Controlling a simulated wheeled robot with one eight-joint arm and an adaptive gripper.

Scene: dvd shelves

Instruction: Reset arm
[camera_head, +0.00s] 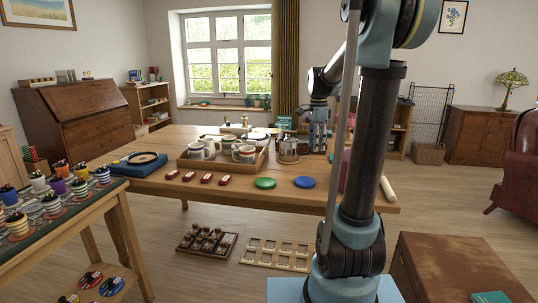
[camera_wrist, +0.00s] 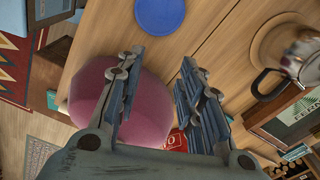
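My gripper (camera_wrist: 160,95) fills the lower middle of the wrist view. Its two fingers stand apart, with nothing held between them. In the head view my gripper (camera_head: 319,140) hangs over the far right part of the wooden table (camera_head: 230,190), right of a metal pot (camera_head: 288,150). A pink rounded object (camera_wrist: 145,115) lies behind the left finger in the wrist view, partly hidden by it. In the head view a pink object (camera_head: 343,172) shows beside my arm column, mostly hidden.
A blue disc (camera_head: 304,182) and a green disc (camera_head: 265,183) lie near the table's front edge. A tray (camera_head: 187,160) of cups stands left of the pot. Several dark red blocks (camera_head: 206,178) lie in a row. A striped-pot table (camera_head: 60,235) stands left.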

